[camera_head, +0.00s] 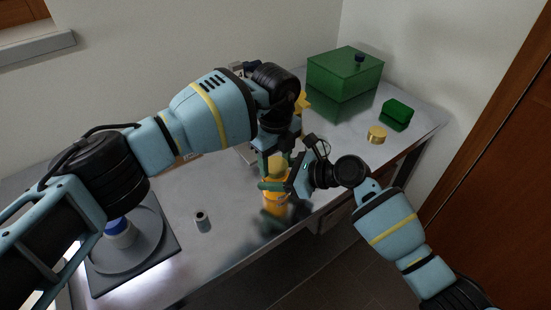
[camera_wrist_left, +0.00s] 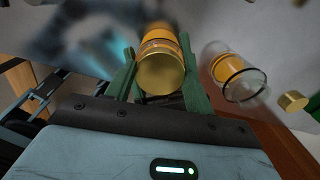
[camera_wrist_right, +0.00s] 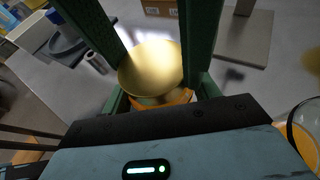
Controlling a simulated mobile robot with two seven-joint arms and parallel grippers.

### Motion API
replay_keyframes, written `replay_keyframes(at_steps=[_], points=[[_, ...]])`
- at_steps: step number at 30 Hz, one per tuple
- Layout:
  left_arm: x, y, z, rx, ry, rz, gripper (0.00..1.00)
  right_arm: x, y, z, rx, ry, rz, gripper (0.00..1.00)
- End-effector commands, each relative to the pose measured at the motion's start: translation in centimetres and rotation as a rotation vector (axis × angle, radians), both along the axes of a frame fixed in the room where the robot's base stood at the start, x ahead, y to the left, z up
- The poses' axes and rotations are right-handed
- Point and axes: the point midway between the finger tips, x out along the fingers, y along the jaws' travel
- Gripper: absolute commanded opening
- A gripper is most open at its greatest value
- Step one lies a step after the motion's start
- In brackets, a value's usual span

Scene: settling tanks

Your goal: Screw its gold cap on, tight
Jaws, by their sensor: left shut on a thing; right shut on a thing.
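An orange-banded jar (camera_head: 275,205) stands upright near the table's front edge. My right gripper (camera_head: 275,186) reaches in from the right and is shut on its body. A gold cap (camera_wrist_right: 150,70) sits on top of the jar; it also shows in the left wrist view (camera_wrist_left: 160,74). My left gripper (camera_head: 276,165) comes down from above, shut on the cap, with a green finger on each side. Whether the cap is fully tight cannot be told. A second, open glass jar (camera_wrist_left: 238,80) stands close by, and a loose gold cap (camera_head: 376,134) lies at the right.
A large green box (camera_head: 345,75) and a small green box (camera_head: 397,112) stand at the back right. A small grey cylinder (camera_head: 202,221) stands left of the jar. A round plate (camera_head: 145,255) with a blue-topped item (camera_head: 120,232) is at front left.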

Motion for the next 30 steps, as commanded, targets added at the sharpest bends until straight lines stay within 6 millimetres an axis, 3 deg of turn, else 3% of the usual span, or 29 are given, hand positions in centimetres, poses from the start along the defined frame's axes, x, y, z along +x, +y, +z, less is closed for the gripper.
replay_keyframes(at_steps=[7, 8, 12, 30], points=[[-0.13, 0.01, -0.02, 0.002, 0.006, -0.004, 0.26, 0.17, -0.2, -0.05, -0.001, 0.001, -0.007, 0.0], [-0.13, 0.01, -0.02, 0.002, 0.006, -0.004, 0.56, 0.18, -0.21, -0.05, -0.001, 0.001, -0.007, 0.0], [-0.11, 0.01, -0.03, 0.002, 0.004, -0.003, 0.74, 0.14, -0.18, -0.05, -0.001, 0.0, -0.005, 0.0], [0.05, -0.05, 0.7, -0.002, -0.002, 0.0, 0.75, -0.24, 0.3, -0.04, 0.0, 0.001, 0.008, 0.0]])
